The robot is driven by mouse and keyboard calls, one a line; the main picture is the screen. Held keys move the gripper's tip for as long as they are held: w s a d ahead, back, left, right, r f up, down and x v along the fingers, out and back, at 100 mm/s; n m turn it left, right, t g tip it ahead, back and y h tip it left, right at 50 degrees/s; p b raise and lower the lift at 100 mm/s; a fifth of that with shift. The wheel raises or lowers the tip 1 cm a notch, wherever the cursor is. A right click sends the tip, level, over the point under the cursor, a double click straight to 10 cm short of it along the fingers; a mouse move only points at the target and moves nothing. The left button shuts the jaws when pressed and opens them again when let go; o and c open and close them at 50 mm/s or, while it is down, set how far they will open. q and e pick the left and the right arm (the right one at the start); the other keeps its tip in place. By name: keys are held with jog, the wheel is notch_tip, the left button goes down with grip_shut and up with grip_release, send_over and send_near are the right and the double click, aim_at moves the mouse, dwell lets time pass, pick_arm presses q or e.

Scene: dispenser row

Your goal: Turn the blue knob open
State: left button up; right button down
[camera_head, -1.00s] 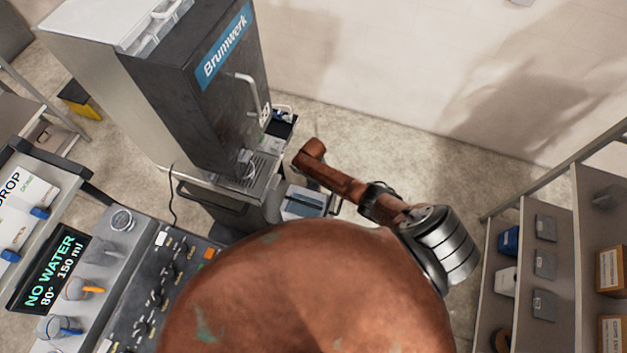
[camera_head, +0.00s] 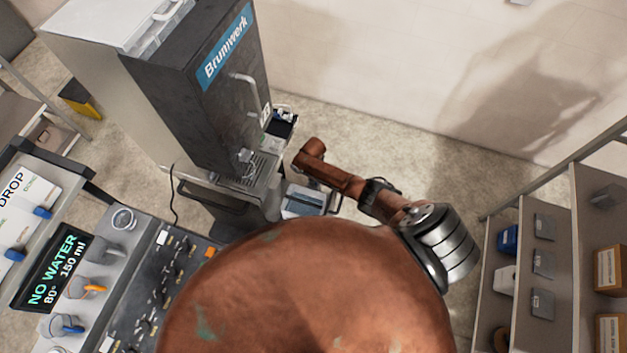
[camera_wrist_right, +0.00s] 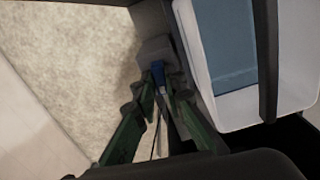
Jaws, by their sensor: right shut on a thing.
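In the right wrist view, my right gripper (camera_wrist_right: 160,98) has its green-sided fingers closed together on a small blue piece, which looks like the blue knob (camera_wrist_right: 157,72). The blue piece stands against a grey block (camera_wrist_right: 155,48). The fingers hide part of it, and I cannot tell how far it is turned. In the head view my brown right arm fills the lower middle, and the fingers are not visible there. The left gripper is not in view.
A white-rimmed bin with a blue inside (camera_wrist_right: 226,50) is close right of the fingers. The Brumwerk machine (camera_head: 205,100) stands behind my arm. A display (camera_head: 50,272) reads "NO WATER 80° 150 ml". Shelves (camera_head: 560,265) stand at right. Bare floor shows left of the fingers.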

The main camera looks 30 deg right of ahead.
jog(key=shift+n, duration=0.5)
jog(key=c, duration=2)
grip_release()
notch_tip(320, 180, up, 12)
jog(key=shift+s, duration=0.1)
